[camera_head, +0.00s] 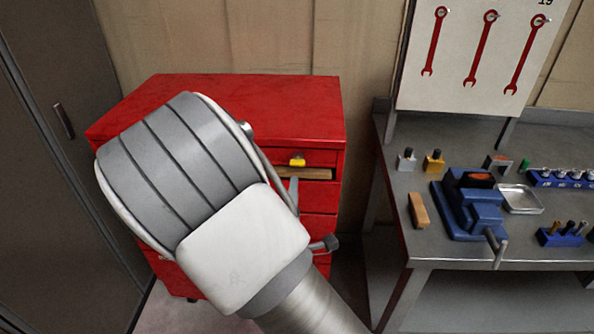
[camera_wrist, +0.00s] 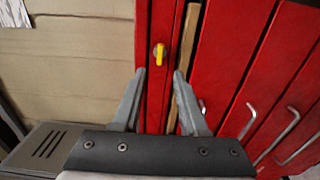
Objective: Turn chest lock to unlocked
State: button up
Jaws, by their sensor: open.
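The red tool chest (camera_head: 315,110) stands against the back wall, partly hidden behind my arm. Its lock is a small yellow knob (camera_head: 297,161) on the upper right of the front face. In the wrist view the yellow lock knob (camera_wrist: 158,54) shows just beyond the fingertips and between their lines, its long side running up and down that picture. My gripper (camera_wrist: 159,74) is open and empty, and the knob appears clear of both fingers. In the head view only a grey finger (camera_head: 293,189) shows below the lock; my arm hides the rest.
A tan wooden strip (camera_wrist: 187,52) shows in a slot beside the lock. Several drawers with metal handles (camera_wrist: 249,120) lie to the right in the wrist view. A workbench (camera_head: 440,248) with a blue vise (camera_head: 470,205) stands right of the chest. A dark cabinet (camera_head: 45,150) is at left.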

aim_at(297, 165)
jog(key=w, duration=0.9)
jog(key=shift+w+d, duration=0.15)
jog(key=shift+w, duration=0.25)
grip_shut()
